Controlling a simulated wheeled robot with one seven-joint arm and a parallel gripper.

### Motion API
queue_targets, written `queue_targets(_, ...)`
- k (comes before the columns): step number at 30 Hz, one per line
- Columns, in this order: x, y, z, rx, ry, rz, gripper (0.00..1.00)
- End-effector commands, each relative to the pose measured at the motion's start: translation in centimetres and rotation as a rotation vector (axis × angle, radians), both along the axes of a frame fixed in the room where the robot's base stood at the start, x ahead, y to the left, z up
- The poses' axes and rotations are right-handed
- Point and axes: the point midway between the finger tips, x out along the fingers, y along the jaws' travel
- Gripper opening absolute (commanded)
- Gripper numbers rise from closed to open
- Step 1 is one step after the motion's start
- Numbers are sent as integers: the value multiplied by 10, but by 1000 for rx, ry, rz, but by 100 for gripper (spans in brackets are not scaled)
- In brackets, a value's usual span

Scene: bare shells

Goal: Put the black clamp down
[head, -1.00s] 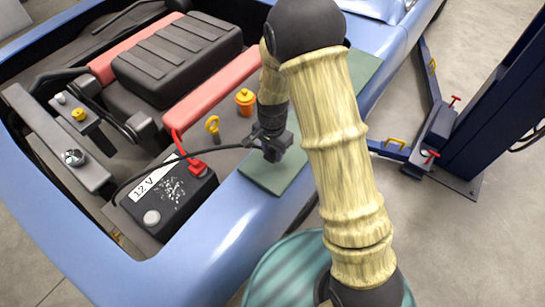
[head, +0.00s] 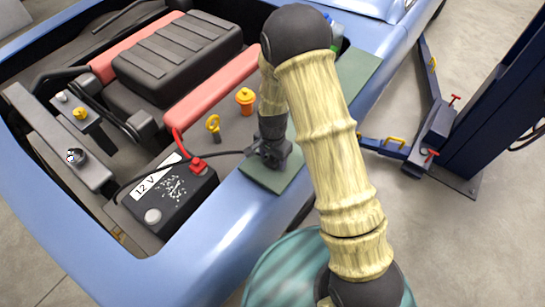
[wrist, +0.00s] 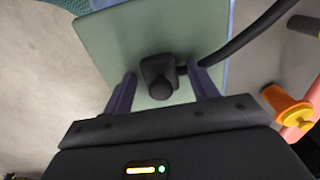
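The black clamp (wrist: 160,77) is over the green mat (wrist: 112,40) in the wrist view, with its black cable (wrist: 240,38) leading off to the upper right. My gripper (wrist: 163,88) is open, with one finger on each side of the clamp. A gap shows on the left; the right finger is close to the cable end. In the head view my gripper (head: 268,158) is low over the front part of the green mat (head: 268,180). There the clamp is hard to tell from the dark gripper. The clamp seems to rest on the mat.
The 12 V battery (head: 170,195) with a red clamp (head: 198,165) on it stands left of the mat. A yellow dipstick handle (head: 213,123) and an orange cap (head: 245,96) are behind my gripper. A blue lift post (head: 500,90) stands at the right.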

Motion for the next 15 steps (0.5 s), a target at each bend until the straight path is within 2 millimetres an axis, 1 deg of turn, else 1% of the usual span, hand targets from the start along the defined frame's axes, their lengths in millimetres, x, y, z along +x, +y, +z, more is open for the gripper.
queue_targets(8,0,2,1,0,0,3,59)
queue_targets(12,0,2,5,0,-1,3,59)
queue_targets(15,1,2,13,1,-4,3,59)
